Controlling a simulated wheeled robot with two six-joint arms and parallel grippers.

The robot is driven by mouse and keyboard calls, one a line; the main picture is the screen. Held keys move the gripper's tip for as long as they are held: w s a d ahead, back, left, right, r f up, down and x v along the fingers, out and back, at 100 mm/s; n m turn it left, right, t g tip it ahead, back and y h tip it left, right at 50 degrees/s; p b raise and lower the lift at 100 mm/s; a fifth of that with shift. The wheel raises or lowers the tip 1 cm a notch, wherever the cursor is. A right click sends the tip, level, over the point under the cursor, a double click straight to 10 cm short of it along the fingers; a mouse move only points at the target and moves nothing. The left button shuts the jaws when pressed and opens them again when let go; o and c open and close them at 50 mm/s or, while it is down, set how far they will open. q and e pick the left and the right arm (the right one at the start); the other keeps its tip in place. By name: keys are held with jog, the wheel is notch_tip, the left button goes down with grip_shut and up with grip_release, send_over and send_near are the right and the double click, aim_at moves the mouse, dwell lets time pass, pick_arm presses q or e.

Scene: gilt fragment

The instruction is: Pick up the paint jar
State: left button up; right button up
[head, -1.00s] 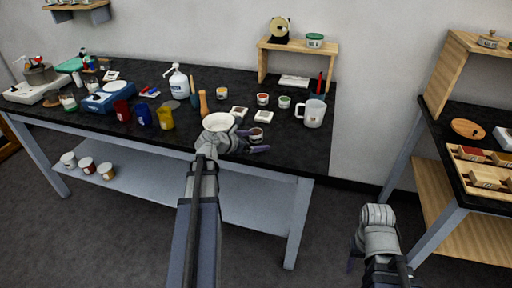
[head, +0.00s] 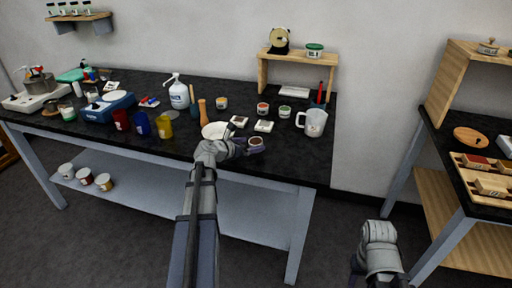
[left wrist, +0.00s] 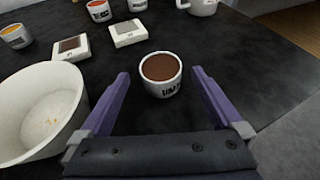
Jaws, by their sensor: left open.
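A small white paint jar with brown paint (left wrist: 162,75) stands upright on the black table, its dark label facing my left wrist camera. It also shows in the head view (head: 256,142) near the table's front edge. My left gripper (left wrist: 160,78) is open, with its two purple fingers on either side of the jar. Gaps show between the jar and both fingers. The left gripper also shows in the head view (head: 249,149). My right gripper (head: 357,268) is low in front of the gap between the tables, its fingers mostly hidden.
A white bowl (left wrist: 38,108) stands close to the left finger. Two small square white pieces (head: 264,126) and other paint jars (head: 285,111) lie behind. A white mug (head: 314,122) stands at the right. Table to the right of the jar is clear.

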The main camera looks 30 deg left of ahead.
aim_at(256, 144)
pick_arm(q)
jog(key=b+x, duration=0.1)
jog(key=x, duration=0.2)
jog(key=shift+w+d+f, duration=0.1)
jog(key=shift+w+f, duration=0.1)
jog(key=shift+w, duration=0.15)
jog(key=shift+c, duration=0.4)
jog(key=c, duration=1.5)
